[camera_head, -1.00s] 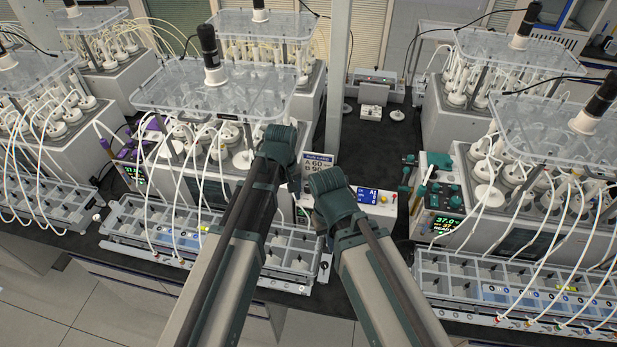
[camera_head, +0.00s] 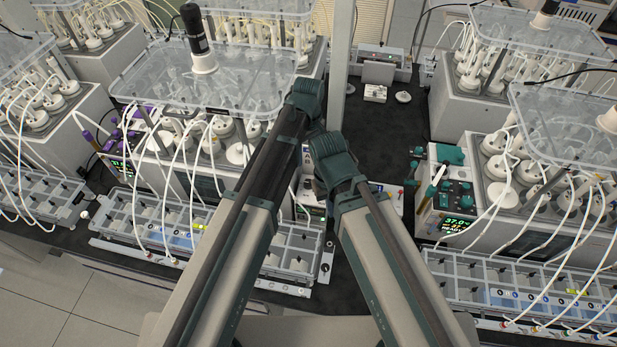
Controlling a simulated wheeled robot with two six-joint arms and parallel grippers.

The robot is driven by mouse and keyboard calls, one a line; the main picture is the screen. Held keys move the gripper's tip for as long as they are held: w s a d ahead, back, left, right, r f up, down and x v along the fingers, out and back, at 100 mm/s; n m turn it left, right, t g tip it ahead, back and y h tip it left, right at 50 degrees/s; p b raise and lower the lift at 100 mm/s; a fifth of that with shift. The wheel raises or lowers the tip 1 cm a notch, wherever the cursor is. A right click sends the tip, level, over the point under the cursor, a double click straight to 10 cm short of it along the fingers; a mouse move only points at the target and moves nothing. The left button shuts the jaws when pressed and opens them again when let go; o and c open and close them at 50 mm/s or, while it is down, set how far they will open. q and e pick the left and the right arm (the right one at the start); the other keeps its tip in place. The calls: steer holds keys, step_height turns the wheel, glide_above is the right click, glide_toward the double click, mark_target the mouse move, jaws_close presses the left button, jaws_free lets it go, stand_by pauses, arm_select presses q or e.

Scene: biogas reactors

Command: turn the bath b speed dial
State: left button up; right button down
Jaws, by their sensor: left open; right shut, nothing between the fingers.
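No label that marks bath b can be read. One bath at the right has a control panel (camera_head: 447,198) with teal knobs and a lit display (camera_head: 457,226) reading about 37.0. Another bath, left of centre, has a panel with purple parts (camera_head: 122,138) and a small lit display, partly behind tubes. My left arm (camera_head: 250,190) reaches up to a teal joint left of the post. My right arm (camera_head: 375,240) ends lower, in a teal joint. I see no fingers of either gripper; the arm links hide whatever lies beyond them.
Clear-lidded reactor units stand on both sides, with loose white tubes. Divided trays (camera_head: 495,283) line the bench front. A grey post (camera_head: 338,65) rises behind my arms. The dark bench (camera_head: 380,140) between the units is mostly clear, with a small white box (camera_head: 375,93) at the back.

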mark_target(308, 182)
arm_select(q)
step_height(308, 182, down, 14)
steer(key=b, duration=1.3)
steer(key=shift+w+b, duration=0.1)
steer(key=shift+b, duration=0.25)
steer(key=shift+r, duration=0.1)
jaws_close()
